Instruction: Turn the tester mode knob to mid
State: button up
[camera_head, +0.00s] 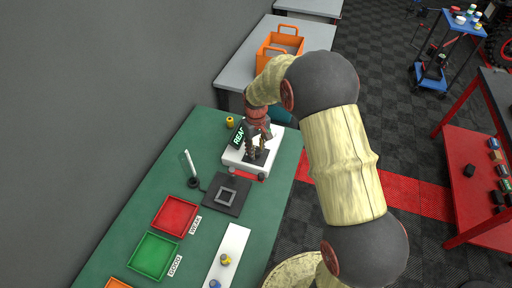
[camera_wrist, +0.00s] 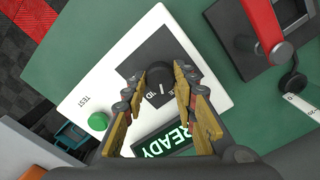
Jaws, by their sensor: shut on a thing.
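The tester is a white box (camera_head: 233,157) on the green bench. In the wrist view its white top (camera_wrist: 105,85) carries a green TEST button (camera_wrist: 98,121) and a READY display (camera_wrist: 165,140). The dark mode knob (camera_wrist: 157,90) sits on a dark plate on this top. A short pale pointer line shows on the knob. Some lettering beside it is partly covered, so I cannot read the mode clearly. My gripper (camera_wrist: 160,80) is shut on the knob, one finger on each side. In the head view my gripper (camera_head: 259,148) is over the tester and hides the knob.
A dark pad with a square frame (camera_head: 226,196), a red WEAK tray (camera_head: 175,216) and a green GOOD tray (camera_head: 153,257) lie along the bench. A small yellow item (camera_head: 230,122) stands behind the tester. A red lever (camera_wrist: 262,25) is near the tester in the wrist view.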

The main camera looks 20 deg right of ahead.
aim_at(256, 150)
jog(key=m+p, duration=0.1)
jog(key=m, duration=0.4)
jog(key=shift+m, duration=0.4)
dwell(0.4)
jog(key=o, duration=1.1)
jog(key=shift+o, duration=0.3)
jog(key=shift+r, duration=0.1)
notch_tip(256, 150, up, 12)
